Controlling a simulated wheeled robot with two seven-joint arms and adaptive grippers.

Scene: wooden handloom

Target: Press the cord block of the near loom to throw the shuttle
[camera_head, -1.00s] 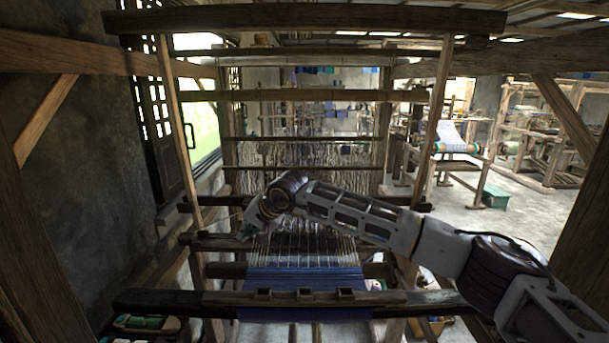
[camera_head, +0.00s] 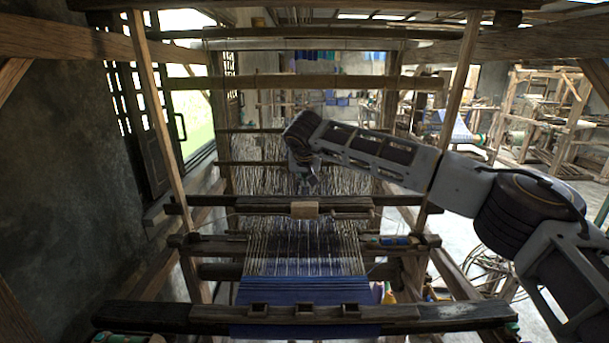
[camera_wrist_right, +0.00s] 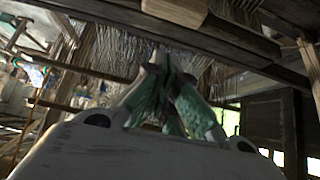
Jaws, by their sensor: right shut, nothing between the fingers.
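The near loom (camera_head: 260,205) stands in front of me. A pale wooden block (camera_head: 304,209), which looks like the cord block, sits at the middle of its dark crossbeam. Its pale wood also shows at the top of the right wrist view (camera_wrist_right: 178,9). My right gripper (camera_head: 306,184) is just above and behind the block in the head view. Its green-padded fingers (camera_wrist_right: 165,66) are closed together and empty. I see no clear contact with the block. A small blue and green item (camera_head: 394,240), perhaps the shuttle, lies at the beam's right end. My left gripper is out of view.
Blue cloth (camera_head: 302,291) and pale warp threads span the loom's front. A dark front beam (camera_head: 155,315) crosses below. Slanted wooden posts (camera_head: 163,130) stand at both sides. A grey wall is at left; other looms (camera_head: 545,120) stand at right.

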